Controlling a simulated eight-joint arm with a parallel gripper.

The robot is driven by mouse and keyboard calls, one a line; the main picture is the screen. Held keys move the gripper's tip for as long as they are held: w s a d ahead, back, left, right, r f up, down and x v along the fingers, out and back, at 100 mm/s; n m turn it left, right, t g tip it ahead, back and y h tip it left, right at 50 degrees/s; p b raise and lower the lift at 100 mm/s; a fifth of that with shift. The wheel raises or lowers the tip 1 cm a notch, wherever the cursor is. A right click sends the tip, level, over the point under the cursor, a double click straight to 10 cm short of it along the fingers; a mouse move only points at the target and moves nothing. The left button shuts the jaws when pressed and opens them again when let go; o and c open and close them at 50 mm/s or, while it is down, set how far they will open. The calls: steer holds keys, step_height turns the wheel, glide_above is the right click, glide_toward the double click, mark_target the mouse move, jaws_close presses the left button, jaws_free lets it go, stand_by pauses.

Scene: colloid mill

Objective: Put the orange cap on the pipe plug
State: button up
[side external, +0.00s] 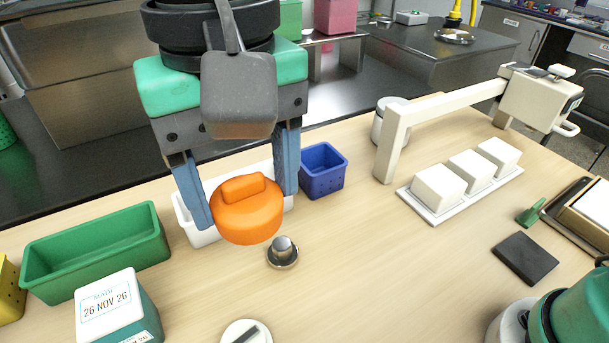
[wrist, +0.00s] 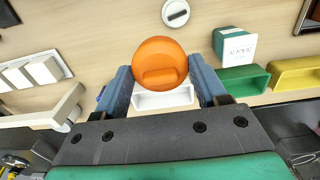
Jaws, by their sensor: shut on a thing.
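My gripper (side external: 246,200) has blue fingers and is shut on the orange cap (side external: 247,215), a round piece with a raised bar on top. In the wrist view the orange cap (wrist: 160,62) sits between the two fingertips. The cap is held above the table. In the side view the pipe plug (side external: 282,251), a small metal knob on a round base, stands on the table just right of and below the cap in the picture. I cannot make out the pipe plug in the wrist view; the cap may hide it.
A white bin (side external: 196,232) is partly hidden behind the gripper. A blue basket (side external: 323,172) stands right of it. A green bin (side external: 95,250) and a dated box (side external: 112,305) are at left. A round piece with a dark slot (side external: 246,332) lies in front. White blocks on a tray (side external: 425,212) stand at right.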

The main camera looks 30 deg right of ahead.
mark_target(244, 341)
steer(key=a+f, duration=0.1)
steer(key=f, duration=0.5)
steer(key=a+f, duration=0.1)
steer(key=f, duration=0.6)
steer(key=a+f, duration=0.1)
steer(key=f, duration=0.6)
steer(key=shift+a, duration=0.4)
steer(key=shift+f, duration=0.15)
steer(key=o, duration=1.3)
steer(key=shift+c, duration=0.2)
